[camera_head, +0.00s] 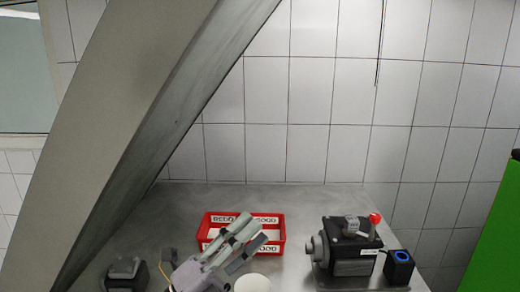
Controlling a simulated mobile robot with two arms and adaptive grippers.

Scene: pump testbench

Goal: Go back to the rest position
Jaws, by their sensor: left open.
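My left gripper (254,231) is at the bottom middle of the head view, its fingers pointing up and to the right. It is open, with nothing seen between its fingers. The fingers overlap part of a red tray (208,222) in the picture. I cannot tell how high they are above it. My right gripper is not in view.
A metal table (300,196) stands against a tiled wall. A dark pump unit with a red knob (345,262) and a small blue-black block (399,270) stand at right. A dark device (124,274) is at lower left. A green panel (500,240) borders the right.

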